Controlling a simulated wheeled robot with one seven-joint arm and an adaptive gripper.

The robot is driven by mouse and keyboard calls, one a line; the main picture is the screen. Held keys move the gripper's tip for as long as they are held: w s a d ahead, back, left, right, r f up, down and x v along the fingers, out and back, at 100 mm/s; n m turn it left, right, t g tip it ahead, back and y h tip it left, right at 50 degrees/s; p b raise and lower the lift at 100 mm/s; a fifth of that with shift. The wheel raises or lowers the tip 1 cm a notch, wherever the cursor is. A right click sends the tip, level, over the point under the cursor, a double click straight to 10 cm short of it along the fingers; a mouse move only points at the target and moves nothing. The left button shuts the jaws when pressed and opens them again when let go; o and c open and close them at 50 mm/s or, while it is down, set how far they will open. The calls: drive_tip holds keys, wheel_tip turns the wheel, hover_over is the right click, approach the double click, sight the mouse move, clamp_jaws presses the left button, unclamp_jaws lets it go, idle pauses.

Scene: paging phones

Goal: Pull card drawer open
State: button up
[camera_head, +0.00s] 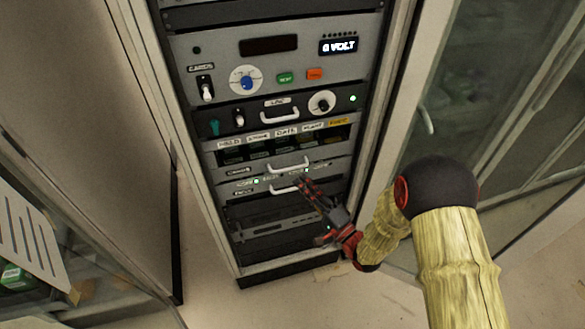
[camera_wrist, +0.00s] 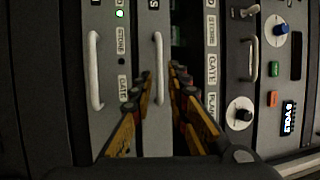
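The card drawer (camera_head: 262,170) is a grey panel low in the rack, with a "CARDS" label at its left and a pale bar handle (camera_head: 288,164). It looks flush with the rack. In the wrist view the rack appears sideways and the card drawer's handle (camera_wrist: 158,95) stands upright in the middle. My gripper (camera_head: 303,181) reaches the drawer front from the lower right. In the wrist view, my gripper (camera_wrist: 163,72) is open, with one yellow-and-black finger on each side of this handle. Whether either finger touches it is unclear.
A second drawer with a similar handle (camera_head: 285,188) sits just below; its handle (camera_wrist: 95,70) is left of my fingers in the wrist view. Above are a labelled card row (camera_head: 285,140) and another handle (camera_head: 279,117). A glass-paned door (camera_head: 500,110) stands right.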

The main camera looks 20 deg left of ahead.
sight(288, 170)
drive_tip(key=shift+b+x, duration=0.95)
drive_tip(key=shift+x, duration=3)
drive_tip(key=shift+w+f, duration=0.1)
drive_tip(key=shift+c, duration=1.4)
clamp_jaws()
drive_tip(key=shift+d, duration=0.1)
